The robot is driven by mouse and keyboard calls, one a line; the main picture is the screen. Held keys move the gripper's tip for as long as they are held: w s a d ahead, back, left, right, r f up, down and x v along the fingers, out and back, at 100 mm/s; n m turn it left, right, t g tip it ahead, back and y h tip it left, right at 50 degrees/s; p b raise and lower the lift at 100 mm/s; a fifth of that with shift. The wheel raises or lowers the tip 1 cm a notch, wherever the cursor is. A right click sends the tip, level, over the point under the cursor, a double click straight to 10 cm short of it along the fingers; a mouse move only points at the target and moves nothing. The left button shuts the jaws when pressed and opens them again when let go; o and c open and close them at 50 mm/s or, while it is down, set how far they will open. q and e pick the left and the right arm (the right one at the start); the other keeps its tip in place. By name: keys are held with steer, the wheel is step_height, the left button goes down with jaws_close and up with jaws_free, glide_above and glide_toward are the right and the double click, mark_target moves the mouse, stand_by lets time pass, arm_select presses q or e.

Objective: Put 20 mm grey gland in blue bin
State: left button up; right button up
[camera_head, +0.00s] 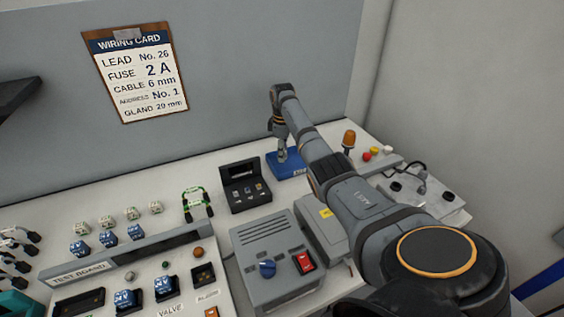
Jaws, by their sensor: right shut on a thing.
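The blue bin (293,168) stands on the white bench towards the back, right of the black box. My right arm reaches in from the lower right, and its gripper (282,156) points down over the left part of the bin. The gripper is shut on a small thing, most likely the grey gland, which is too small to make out. I cannot tell whether it touches the bin's floor. My left gripper is not in view.
A black box (244,185) stands just left of the bin. A grey unit with a red switch (275,258) stands nearer. An orange beacon (348,140) is at the right. The test board (125,266) fills the left front. A wiring card (136,72) hangs behind.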

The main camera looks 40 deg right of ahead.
steer(key=shift+w+f, duration=0.15)
steer(key=shift+f, duration=0.05)
steer(key=shift+w+f, duration=0.2)
steer(key=shift+f, duration=0.1)
step_height(320, 180, down, 2)
steer(key=shift+f+p, duration=0.2)
steer(key=shift+p, duration=0.15)
steer(key=shift+f, duration=0.3)
steer(key=o, duration=0.4)
steer(key=shift+f, duration=0.15)
steer(key=o, duration=0.4)
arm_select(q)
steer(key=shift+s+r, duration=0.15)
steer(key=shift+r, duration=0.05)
